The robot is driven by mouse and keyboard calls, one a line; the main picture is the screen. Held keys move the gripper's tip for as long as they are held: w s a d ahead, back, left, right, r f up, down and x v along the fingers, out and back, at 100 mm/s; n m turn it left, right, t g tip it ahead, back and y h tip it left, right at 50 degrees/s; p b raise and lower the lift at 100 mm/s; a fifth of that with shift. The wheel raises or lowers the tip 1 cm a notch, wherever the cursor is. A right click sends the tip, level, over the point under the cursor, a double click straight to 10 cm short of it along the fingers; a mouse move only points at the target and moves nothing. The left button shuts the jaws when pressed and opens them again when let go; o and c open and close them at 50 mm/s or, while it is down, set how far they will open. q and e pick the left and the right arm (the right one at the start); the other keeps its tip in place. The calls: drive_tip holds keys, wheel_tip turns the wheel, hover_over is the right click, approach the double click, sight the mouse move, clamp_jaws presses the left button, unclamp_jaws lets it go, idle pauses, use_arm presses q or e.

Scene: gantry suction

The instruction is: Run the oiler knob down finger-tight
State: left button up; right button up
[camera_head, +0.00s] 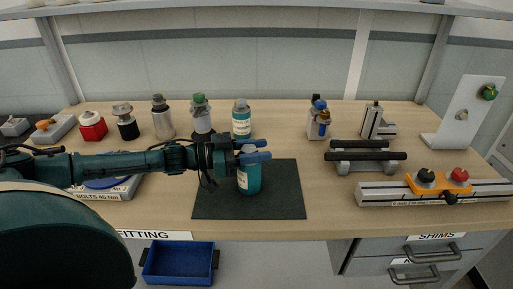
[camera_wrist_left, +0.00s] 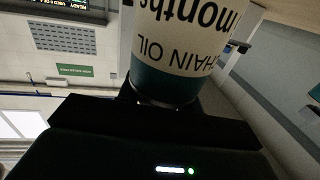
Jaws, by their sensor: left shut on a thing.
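A teal bottle (camera_head: 249,182) stands upright on the dark mat. My left gripper (camera_head: 256,152) reaches in from the left, its blue fingers shut around the bottle's upper part. In the left wrist view, a bottle with a cream label (camera_wrist_left: 180,40) reading "CHAIN OIL" upside down rises close in front of the dark gripper, with a teal band nearest the jaws. My right gripper is not in view.
Another teal bottle (camera_head: 241,120) with a cream label stands just behind the gripper. Several capped containers line the back left. Black rails (camera_head: 365,156), an orange clamp (camera_head: 440,182) and a white panel (camera_head: 468,112) stand right. The mat (camera_head: 285,205) is otherwise clear. A blue bin (camera_head: 180,264) is below.

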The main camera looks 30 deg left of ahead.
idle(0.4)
use_arm(q)
drive_tip(key=o, duration=1)
drive_tip(key=b+v, duration=0.1)
drive_tip(key=v, duration=1.2)
